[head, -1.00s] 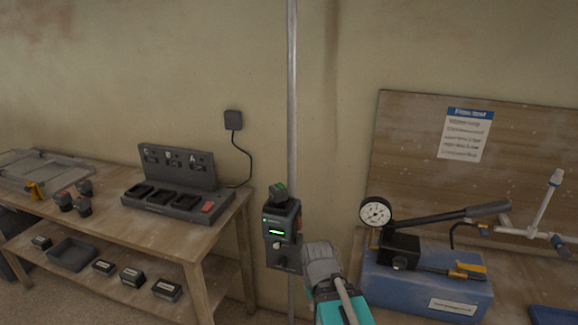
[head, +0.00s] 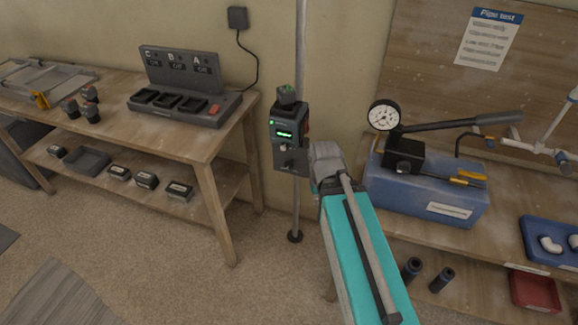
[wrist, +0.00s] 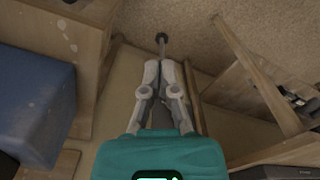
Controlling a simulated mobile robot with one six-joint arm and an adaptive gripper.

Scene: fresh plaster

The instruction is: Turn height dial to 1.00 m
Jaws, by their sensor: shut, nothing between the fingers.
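A dark device (head: 290,135) is clamped on a grey upright pole (head: 300,45). It has a lit green display (head: 284,134) too small to read and a small pale knob (head: 283,148) on its front. I cannot tell for sure whether this knob is the height dial. My gripper (head: 318,172) is just right of the device in the head view; its fingertips are hard to make out there. In the wrist view my gripper (wrist: 159,68) has its two grey fingers together and empty, over the pole's lower part. The pole's dark foot (wrist: 161,38) shows beyond the tips.
A wooden bench (head: 225,125) with a charger rack (head: 185,103) stands left. At right, a blue pump box (head: 425,195) with a gauge (head: 384,117) sits on another bench, close to my arm. Open floor (head: 190,270) lies in front.

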